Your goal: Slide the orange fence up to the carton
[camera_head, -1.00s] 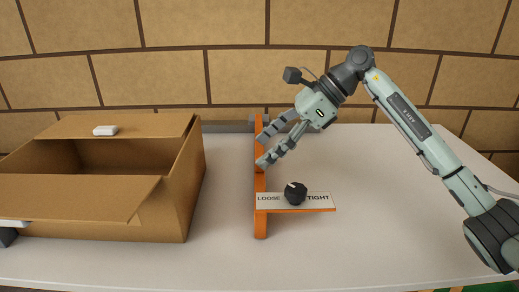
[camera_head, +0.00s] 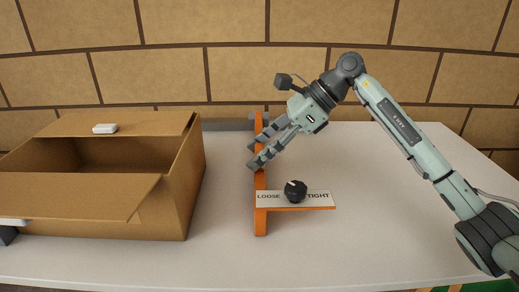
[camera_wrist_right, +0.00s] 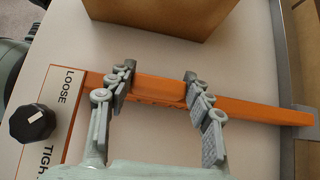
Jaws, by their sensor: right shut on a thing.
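The orange fence (camera_head: 260,216) stands on the white table to the right of the open brown carton (camera_head: 178,215), with a strip of bare table between them. The fence also shows in the right wrist view (camera_wrist_right: 262,110), running below the carton (camera_wrist_right: 165,15). Its white plate reads LOOSE and TIGHT and carries a black knob (camera_head: 295,191). In the right wrist view the knob's white mark points toward LOOSE. My right gripper (camera_head: 252,157) is shut on the fence behind the plate, with its fingers (camera_wrist_right: 158,82) across the orange bar. My left gripper is not seen.
A small white item (camera_head: 105,129) lies on the carton's back flap. A grey rail (camera_head: 228,126) runs along the table's back edge, before the brick wall. The table (camera_head: 390,215) to the right of the fence is clear apart from my arm.

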